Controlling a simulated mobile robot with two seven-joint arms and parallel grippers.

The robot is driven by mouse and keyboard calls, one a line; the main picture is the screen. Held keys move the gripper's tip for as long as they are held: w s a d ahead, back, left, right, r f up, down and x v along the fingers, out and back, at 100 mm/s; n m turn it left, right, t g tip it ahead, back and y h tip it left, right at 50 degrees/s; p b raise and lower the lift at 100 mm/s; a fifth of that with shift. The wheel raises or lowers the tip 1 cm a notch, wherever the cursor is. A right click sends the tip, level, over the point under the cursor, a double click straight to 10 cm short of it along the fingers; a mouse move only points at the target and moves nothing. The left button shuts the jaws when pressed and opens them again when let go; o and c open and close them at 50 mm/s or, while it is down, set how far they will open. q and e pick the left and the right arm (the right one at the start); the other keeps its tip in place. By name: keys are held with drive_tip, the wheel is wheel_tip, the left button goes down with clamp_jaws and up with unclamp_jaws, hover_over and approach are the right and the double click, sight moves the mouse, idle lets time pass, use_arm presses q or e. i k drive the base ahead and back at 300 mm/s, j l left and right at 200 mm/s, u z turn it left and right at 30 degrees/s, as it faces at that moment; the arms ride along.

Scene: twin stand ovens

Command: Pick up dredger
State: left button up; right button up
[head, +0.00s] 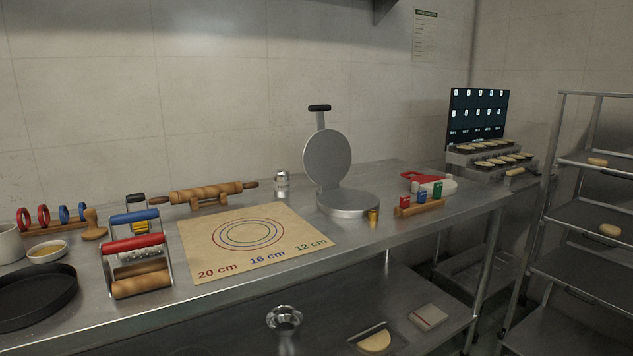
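A small silver metal canister with a lid (282,179), which looks like the dredger, stands upright at the back of the steel counter (365,235). It is near the wall, between the wooden rolling pin and the round metal press. It is small in view, so holes in its top cannot be made out. Neither of my grippers is in view.
The open press (328,160) stands right of the canister. The rolling pin (205,193) lies left on supports. A marked mat (200,235) lies in front. A flared metal vessel (285,320) shows lower down. A rack (590,160) stands right.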

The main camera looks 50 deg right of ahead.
sight(281, 177)
drive_tip(key=z, duration=1.4)
